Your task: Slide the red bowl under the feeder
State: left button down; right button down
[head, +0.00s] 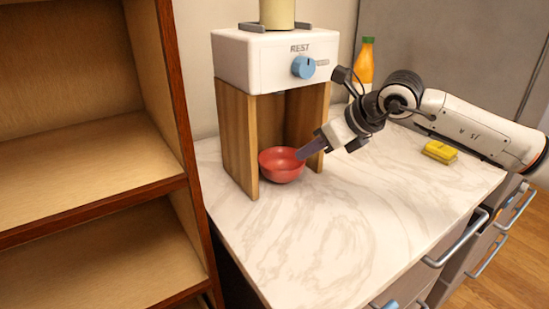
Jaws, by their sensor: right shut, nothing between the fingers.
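The red bowl (281,172) stands upright on the marble counter, at the front opening of the feeder. The feeder (270,62) is a white box with a blue knob, raised on wooden side panels. The bowl's back part is between the panels and its front edge is about level with their front. My right gripper (302,154) comes from the right and is shut and empty. Its fingertips are at the bowl's right rim; I cannot tell whether they touch it. My left gripper is not in view.
A yellow sponge (440,151) lies on the counter at the right. An orange bottle with a green cap (366,65) stands behind my right arm. A wooden shelf unit (100,130) borders the counter at the left. The counter's front part (340,240) is clear.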

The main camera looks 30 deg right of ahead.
aim_at(268, 162)
jog(key=x, duration=0.3)
jog(key=p+x, duration=0.1)
jog(key=x, duration=0.6)
jog(key=shift+w+a+r, duration=0.1)
jog(key=shift+w+a, duration=0.1)
jog(key=shift+w, duration=0.25)
jog(key=shift+w+a, duration=0.1)
jog(key=shift+w, duration=0.3)
jog(key=shift+w+a+b, duration=0.2)
jog(key=shift+w, duration=0.3)
jog(key=shift+w+a+b, duration=0.2)
jog(key=shift+w, duration=0.3)
jog(key=shift+d, duration=0.1)
